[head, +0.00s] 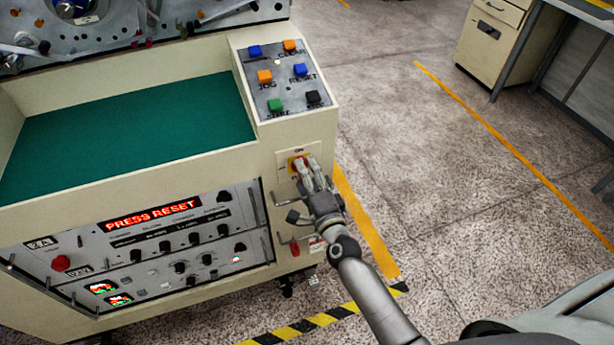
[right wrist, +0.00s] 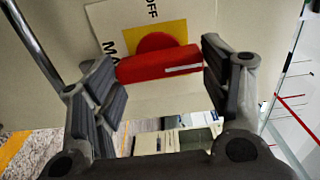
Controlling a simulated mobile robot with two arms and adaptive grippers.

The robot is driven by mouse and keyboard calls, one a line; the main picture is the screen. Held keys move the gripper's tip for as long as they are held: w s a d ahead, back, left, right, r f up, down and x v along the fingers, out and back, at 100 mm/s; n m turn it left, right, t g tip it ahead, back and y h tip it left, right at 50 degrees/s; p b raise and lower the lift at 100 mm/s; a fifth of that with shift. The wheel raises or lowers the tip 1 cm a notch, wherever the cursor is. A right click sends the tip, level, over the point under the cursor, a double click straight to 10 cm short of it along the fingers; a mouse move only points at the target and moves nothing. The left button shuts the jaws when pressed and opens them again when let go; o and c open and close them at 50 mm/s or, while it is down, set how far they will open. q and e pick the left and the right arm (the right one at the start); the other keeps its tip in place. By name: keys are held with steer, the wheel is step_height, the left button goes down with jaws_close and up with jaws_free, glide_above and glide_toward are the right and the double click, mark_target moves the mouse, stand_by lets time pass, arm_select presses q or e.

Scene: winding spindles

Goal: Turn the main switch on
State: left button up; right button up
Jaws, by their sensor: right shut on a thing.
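The main switch, with a red handle on a yellow plate (head: 292,160), is on the front panel of the cream machine, below an "ON" label. In the right wrist view its red handle (right wrist: 150,65) carries a white line, and "OFF" is printed on the plate beside it. My right gripper (head: 308,168) is at the switch, its two fingers shut on the ends of the handle; it also shows in the right wrist view (right wrist: 160,68). The fingers partly cover the switch in the head view. My left gripper is not in view.
A button panel (head: 285,72) is above the switch. A control rack (head: 150,245) to the left has a red display reading "PRESS RESET". A metal rail (right wrist: 35,42) is beside the switch plate. The floor to the right is open, with a cabinet (head: 490,45) at the back.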

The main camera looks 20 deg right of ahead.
steer(key=shift+m, duration=0.3)
steer(key=o, duration=1)
steer(key=s, duration=1.2)
steer(key=shift+d, duration=0.2)
